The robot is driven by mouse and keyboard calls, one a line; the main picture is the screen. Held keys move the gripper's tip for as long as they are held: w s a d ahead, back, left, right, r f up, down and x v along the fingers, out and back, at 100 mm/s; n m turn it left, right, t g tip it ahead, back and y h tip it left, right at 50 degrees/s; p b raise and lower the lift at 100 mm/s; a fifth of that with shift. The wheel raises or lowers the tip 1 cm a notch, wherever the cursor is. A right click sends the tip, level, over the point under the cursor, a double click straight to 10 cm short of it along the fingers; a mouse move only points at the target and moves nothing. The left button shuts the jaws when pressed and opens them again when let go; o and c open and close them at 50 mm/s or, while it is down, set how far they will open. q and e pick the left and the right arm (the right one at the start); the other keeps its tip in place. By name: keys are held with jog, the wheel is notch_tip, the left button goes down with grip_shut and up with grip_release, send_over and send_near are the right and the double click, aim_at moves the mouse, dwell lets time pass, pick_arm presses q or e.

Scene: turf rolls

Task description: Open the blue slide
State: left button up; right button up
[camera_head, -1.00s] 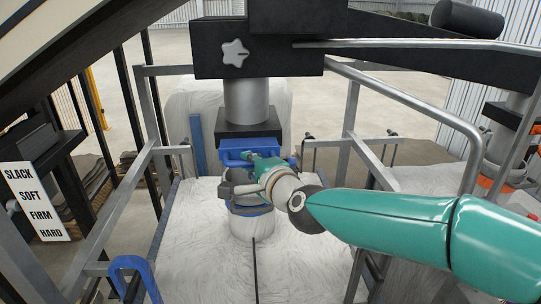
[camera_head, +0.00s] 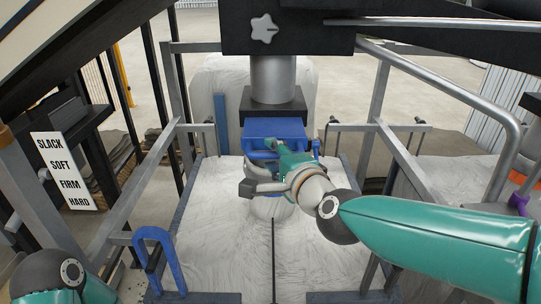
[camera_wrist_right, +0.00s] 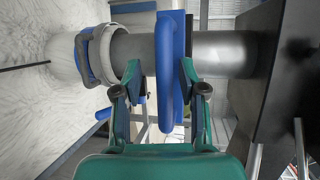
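The blue slide (camera_head: 275,130) sits under the black block on the grey vertical pipe, above the white bag. In the right wrist view its blue looped handle (camera_wrist_right: 166,75) stands between my right gripper's (camera_wrist_right: 160,72) two fingers. The fingers are apart, one on each side of the handle, with a visible gap on the left side. In the head view my right gripper (camera_head: 262,168) is just in front of the slide and partly hides it. My left arm (camera_head: 55,280) shows only at the lower left edge; its gripper is out of the picture.
A grey metal frame (camera_head: 182,85) with rails surrounds the white bag (camera_head: 215,225). A sign (camera_head: 66,170) reading slack, soft, firm, hard is at the left. A thick black beam (camera_head: 300,35) crosses above the pipe.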

jog(key=shift+r, duration=0.15)
jog(key=shift+s+d, duration=0.1)
jog(key=shift+s+d+r, duration=0.1)
jog(key=shift+s, duration=0.1)
jog(key=v, duration=1.1)
jog(key=shift+s, duration=0.2)
